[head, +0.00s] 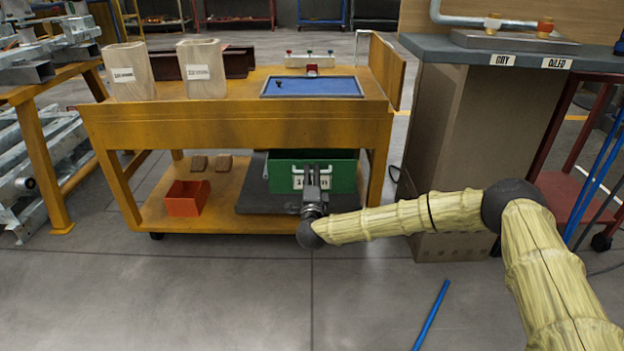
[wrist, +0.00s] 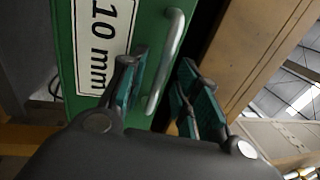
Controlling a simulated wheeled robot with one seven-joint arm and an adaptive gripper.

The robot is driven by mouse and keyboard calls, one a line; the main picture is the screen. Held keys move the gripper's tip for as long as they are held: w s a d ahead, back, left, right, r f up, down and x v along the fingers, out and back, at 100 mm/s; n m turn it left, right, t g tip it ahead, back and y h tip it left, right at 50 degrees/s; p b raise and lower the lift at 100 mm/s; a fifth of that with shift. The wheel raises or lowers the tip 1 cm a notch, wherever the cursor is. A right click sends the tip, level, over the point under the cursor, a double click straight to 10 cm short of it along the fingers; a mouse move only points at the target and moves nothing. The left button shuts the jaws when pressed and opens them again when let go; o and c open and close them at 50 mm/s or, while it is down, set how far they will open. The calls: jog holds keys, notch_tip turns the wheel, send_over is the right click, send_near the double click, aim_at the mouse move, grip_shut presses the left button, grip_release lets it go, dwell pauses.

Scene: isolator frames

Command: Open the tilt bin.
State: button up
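The tilt bin is green (head: 345,180) and sits on the lower shelf of the yellow cart. In the wrist view its green front (wrist: 68,45) carries a white "10 mm" label (wrist: 100,40) and a grey metal bar handle (wrist: 172,55). My gripper (head: 312,172) is in front of the bin and hides part of its front and label. In the wrist view my gripper's two fingers (wrist: 162,75) are apart, one on each side of the handle. I see a gap on the right side; contact on the left is unclear. How far the bin is tilted is hard to tell.
The yellow cart (head: 235,130) carries two labelled wooden blocks (head: 127,75) and a blue mat (head: 312,87) on top. A red bin (head: 187,198) stands left on the lower shelf. A grey-topped cabinet (head: 460,140) stands close on the right. A blue rod (head: 431,315) lies on the floor.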

jog(key=shift+w+r, duration=0.1)
jog(key=shift+w, duration=0.05)
grip_shut()
jog(key=shift+a, duration=0.1)
